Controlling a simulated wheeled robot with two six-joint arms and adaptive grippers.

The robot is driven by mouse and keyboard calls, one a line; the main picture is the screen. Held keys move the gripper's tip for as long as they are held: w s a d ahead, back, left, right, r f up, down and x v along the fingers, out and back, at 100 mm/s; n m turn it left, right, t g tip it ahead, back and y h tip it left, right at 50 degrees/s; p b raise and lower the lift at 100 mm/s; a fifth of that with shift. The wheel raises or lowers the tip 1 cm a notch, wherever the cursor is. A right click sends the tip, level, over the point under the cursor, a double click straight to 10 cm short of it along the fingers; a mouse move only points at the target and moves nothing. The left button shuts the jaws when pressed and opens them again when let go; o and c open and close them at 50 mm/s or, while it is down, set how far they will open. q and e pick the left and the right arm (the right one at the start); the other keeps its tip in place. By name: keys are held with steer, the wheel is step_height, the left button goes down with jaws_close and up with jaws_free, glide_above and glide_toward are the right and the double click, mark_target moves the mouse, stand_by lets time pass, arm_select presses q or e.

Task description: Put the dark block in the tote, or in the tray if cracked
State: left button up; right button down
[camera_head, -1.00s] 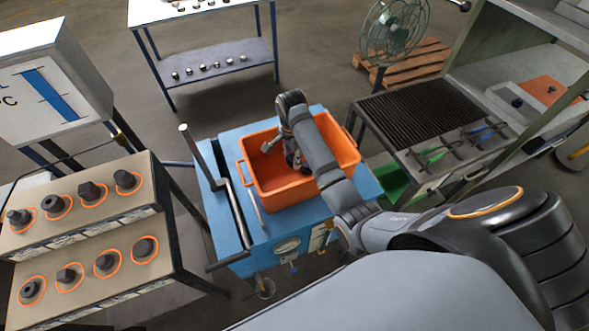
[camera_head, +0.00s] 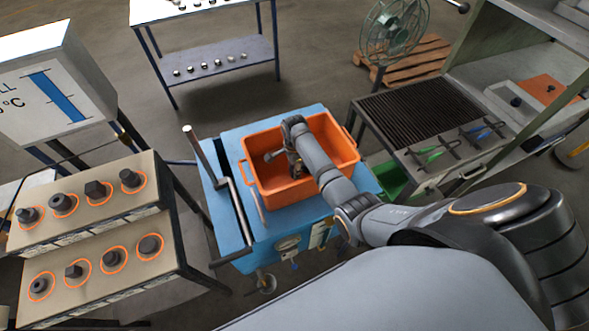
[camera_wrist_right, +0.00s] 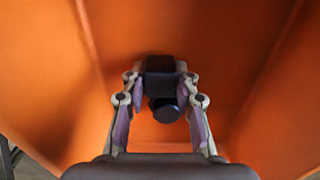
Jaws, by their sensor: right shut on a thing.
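The orange tote (camera_head: 262,195) stands on a blue lift cart on the floor. My right gripper (camera_head: 294,170) reaches down inside the tote. In the right wrist view my right gripper (camera_wrist_right: 160,95) is shut on the dark block (camera_wrist_right: 160,76), with the tote's orange walls (camera_wrist_right: 60,60) around it. The block has a squarish dark part and a rounder part below it. I see no crack on it, but its surface is dark and partly hidden by the fingers. Whether the block touches the tote floor is unclear. My left gripper is not in view.
A stepped stand (camera_head: 65,235) with several dark parts in orange rings is at left. The blue cart (camera_head: 235,265) has a raised handle on its left.

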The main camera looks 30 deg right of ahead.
steer(key=shift+w+f, duration=0.1)
steer(key=shift+f, duration=0.3)
steer(key=shift+f, duration=0.15)
steer(key=c, duration=1)
jaws_free()
steer(key=shift+r, duration=0.2)
step_height(320, 180, up, 12)
steer(key=shift+f+b, duration=0.1)
steer(key=shift+b, duration=0.5)
